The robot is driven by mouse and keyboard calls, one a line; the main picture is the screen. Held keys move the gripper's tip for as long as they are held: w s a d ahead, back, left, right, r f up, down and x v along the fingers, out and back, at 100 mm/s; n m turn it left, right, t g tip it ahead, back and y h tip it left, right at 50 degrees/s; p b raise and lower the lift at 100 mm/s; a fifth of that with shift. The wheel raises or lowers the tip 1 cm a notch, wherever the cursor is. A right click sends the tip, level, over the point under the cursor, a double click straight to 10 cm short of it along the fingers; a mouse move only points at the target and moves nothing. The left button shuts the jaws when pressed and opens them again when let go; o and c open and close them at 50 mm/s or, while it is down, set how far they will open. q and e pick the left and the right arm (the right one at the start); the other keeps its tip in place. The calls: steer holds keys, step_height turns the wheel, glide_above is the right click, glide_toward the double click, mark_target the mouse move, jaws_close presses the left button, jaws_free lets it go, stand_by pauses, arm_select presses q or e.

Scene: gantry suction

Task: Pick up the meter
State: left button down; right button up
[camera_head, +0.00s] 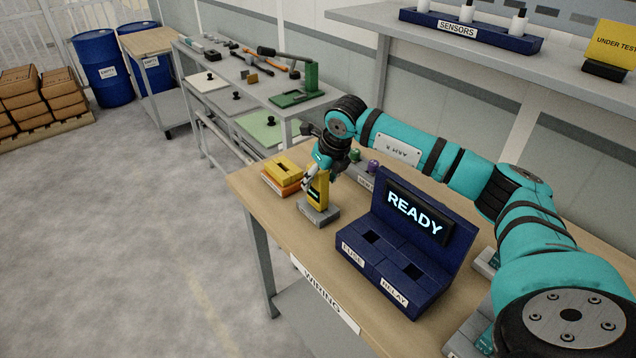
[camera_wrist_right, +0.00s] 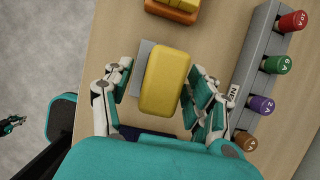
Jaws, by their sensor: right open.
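The meter (camera_head: 321,191) is a yellow upright block with a small dark display, standing in a grey holder (camera_head: 318,216) on the wooden bench. In the right wrist view the meter (camera_wrist_right: 165,80) shows from above. My right gripper (camera_head: 314,178) is at the meter's upper part. In the wrist view its fingers (camera_wrist_right: 162,84) are open, one on each side of the meter. A gap shows on the left side; contact on the right side cannot be told.
A blue READY console (camera_head: 403,255) stands right of the meter. Orange and yellow stacked items (camera_head: 282,177) lie behind it. A grey rack (camera_wrist_right: 257,75) with several coloured fuses is close to the right fingers. The bench's left edge is near.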

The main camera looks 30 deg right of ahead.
steer(key=shift+w+f, duration=0.25)
steer(key=shift+f, duration=0.25)
jaws_close()
steer(key=shift+r, duration=0.15)
